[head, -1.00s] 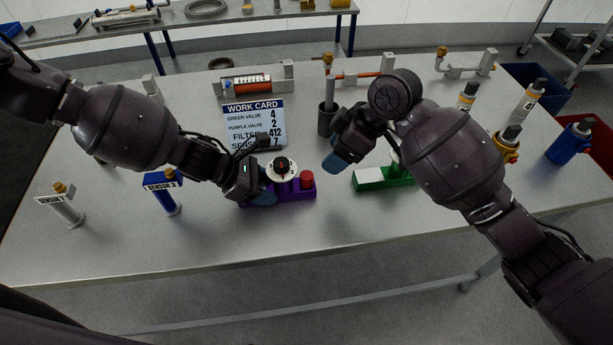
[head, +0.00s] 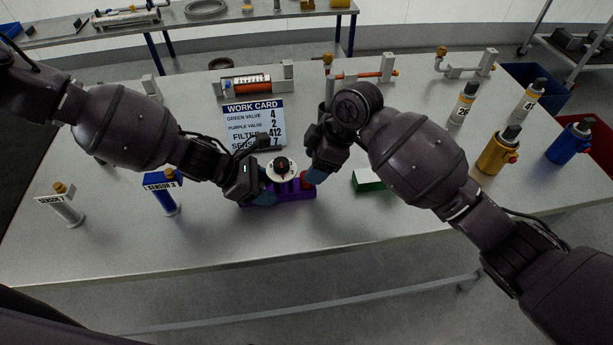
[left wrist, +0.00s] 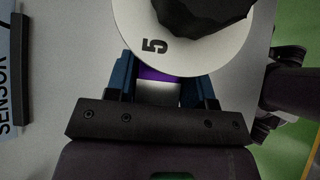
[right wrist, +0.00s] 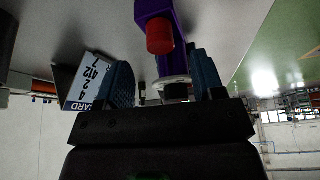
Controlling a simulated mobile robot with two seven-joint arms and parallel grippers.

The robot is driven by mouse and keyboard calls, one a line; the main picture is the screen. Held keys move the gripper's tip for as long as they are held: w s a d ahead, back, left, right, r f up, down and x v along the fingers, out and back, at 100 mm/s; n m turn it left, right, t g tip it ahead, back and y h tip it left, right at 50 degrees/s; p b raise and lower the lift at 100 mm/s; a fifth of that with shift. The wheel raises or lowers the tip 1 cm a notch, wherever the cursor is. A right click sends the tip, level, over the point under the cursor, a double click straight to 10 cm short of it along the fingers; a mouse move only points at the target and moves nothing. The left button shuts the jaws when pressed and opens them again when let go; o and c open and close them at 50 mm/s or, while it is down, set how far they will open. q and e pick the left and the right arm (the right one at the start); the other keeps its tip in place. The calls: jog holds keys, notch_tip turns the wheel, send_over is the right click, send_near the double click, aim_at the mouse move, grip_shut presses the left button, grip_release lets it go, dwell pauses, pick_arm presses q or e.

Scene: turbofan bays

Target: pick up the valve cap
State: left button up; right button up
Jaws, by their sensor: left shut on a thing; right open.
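The red valve cap (head: 306,181) sits at the right end of the purple valve block (head: 290,194). It shows as a red cylinder in the right wrist view (right wrist: 159,38). The white dial (head: 281,169) with a black knob stands on the block, and a "5" is readable in the left wrist view (left wrist: 178,45). My left gripper (left wrist: 160,88) is shut on the purple valve at its left side. My right gripper (right wrist: 160,80) is open, close to the red cap, which lies beyond its fingertips. In the head view its fingers partly cover the cap.
A green block with a white top (head: 366,181) lies right of my right gripper. The work card (head: 254,122) stands behind the valve. A blue sensor post (head: 163,193) and a white sensor post (head: 64,207) stand to the left. The table front is clear.

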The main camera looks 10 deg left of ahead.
jog(key=shift+x, duration=2.4)
jog(key=c, duration=1)
